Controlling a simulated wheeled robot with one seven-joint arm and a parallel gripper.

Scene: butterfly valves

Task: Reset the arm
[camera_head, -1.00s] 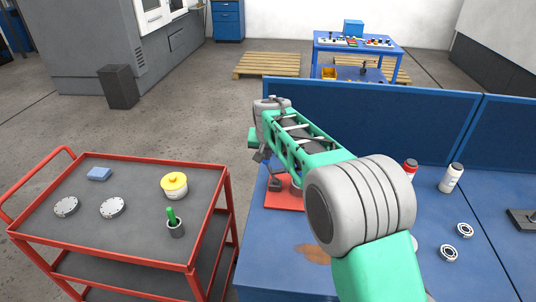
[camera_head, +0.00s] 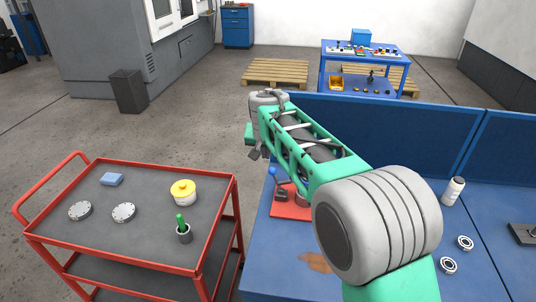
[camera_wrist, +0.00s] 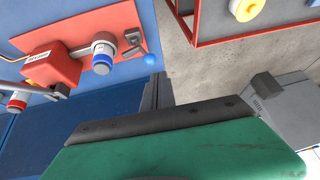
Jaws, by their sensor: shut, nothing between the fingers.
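My gripper (camera_head: 256,153) shows small and dark at the far end of my green and grey arm in the head view. It is shut and empty, in the air near the left edge of the blue bench, above and beyond the valve fixture. The fixture has a red base plate (camera_head: 288,211) and a blue ball-ended lever (camera_head: 273,172); my arm hides part of it. In the wrist view the red plate (camera_wrist: 120,25), a red block (camera_wrist: 52,66) and the blue ball (camera_wrist: 151,60) show at upper left. My green arm housing fills the lower part there.
A white bottle (camera_head: 453,190) and bearing rings (camera_head: 465,243) lie right of my arm. A blue partition (camera_head: 400,130) stands behind.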

